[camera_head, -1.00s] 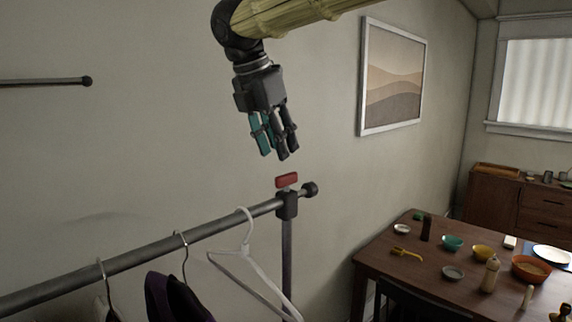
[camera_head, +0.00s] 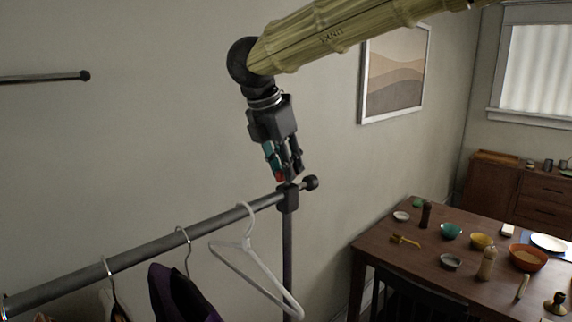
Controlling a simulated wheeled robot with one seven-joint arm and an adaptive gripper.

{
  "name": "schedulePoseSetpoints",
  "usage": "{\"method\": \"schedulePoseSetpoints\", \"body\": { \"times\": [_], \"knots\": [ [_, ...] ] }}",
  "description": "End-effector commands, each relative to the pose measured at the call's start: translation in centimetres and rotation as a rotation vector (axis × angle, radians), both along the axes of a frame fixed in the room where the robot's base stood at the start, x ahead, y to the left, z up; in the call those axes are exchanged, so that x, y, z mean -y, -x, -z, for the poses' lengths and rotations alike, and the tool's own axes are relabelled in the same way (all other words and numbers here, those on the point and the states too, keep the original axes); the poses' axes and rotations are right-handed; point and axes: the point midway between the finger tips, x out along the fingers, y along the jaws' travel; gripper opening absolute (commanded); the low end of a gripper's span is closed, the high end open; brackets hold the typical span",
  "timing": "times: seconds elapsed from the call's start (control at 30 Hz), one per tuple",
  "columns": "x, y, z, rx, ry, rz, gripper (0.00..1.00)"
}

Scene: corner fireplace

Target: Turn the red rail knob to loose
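The red rail knob (camera_head: 280,177) sits on top of the dark clamp (camera_head: 288,199) near the right end of the grey clothes rail (camera_head: 160,243). Only a small red part of it shows, because the fingers cover the rest. My gripper (camera_head: 284,175) points down from above, with its fingertips at the knob. One finger is teal and the others are dark. I cannot tell whether the fingers are clear of the knob or pressing on it.
A white hanger (camera_head: 246,264) and a purple garment (camera_head: 178,295) hang on the rail left of the clamp. A wooden table (camera_head: 425,262) with bowls and bottles stands at the right. A framed picture (camera_head: 394,74) hangs on the wall behind my arm.

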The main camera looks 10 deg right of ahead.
Motion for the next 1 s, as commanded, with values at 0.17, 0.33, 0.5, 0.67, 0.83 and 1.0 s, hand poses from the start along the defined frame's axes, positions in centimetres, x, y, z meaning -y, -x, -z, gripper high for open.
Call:
{"method": "schedulePoseSetpoints", "body": {
  "times": [0.17, 0.33, 0.5, 0.67, 0.83, 1.0],
  "knots": [
    [0.01, -0.01, 0.09, -0.001, 0.001, 0.0, 0.0],
    [0.05, -0.01, 0.16, -0.002, 0.0, -0.005, 0.0],
    [0.09, 0.01, 0.26, -0.001, 0.0, -0.042, 0.0],
    [0.12, 0.08, 0.39, -0.003, -0.001, -0.125, 0.0],
    [0.18, 0.15, 0.45, -0.003, -0.002, -0.261, 0.0],
    [0.28, 0.18, 0.4, -0.003, -0.001, -0.422, 0.0]
  ]
}}
